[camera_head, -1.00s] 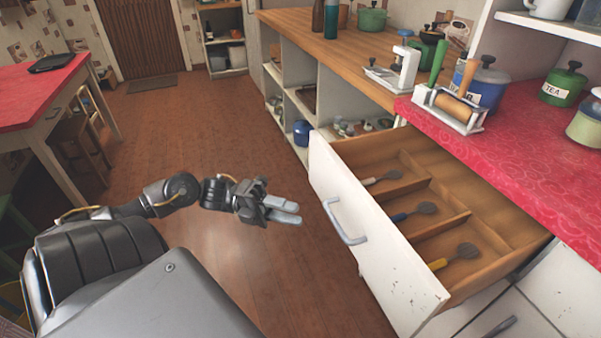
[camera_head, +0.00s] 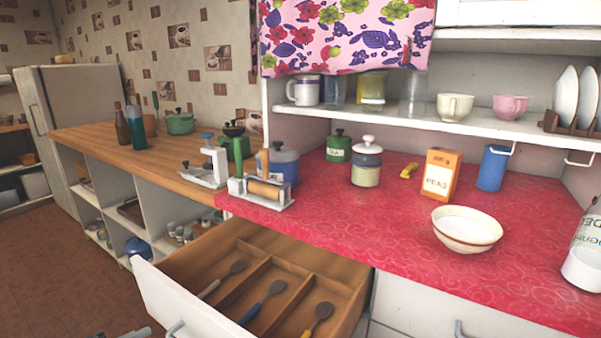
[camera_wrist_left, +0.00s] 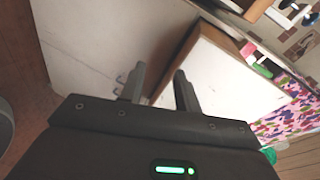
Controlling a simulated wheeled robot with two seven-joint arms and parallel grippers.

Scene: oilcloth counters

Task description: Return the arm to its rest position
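My left gripper (camera_wrist_left: 160,85) is open and empty in the left wrist view, its two fingers apart in front of white cabinet fronts. In the head view only a grey tip of it (camera_head: 135,333) shows at the bottom edge, left of the open drawer's handle (camera_head: 176,328) and apart from it. The rest of my left arm is out of the head view. My right gripper is in neither view.
The open drawer (camera_head: 160,290) juts out and holds several utensils in wooden compartments. The red counter (camera_head: 400,230) carries a bowl (camera_head: 466,230), a peas box (camera_head: 440,173) and canisters. Brown floor (camera_head: 60,260) at left is clear.

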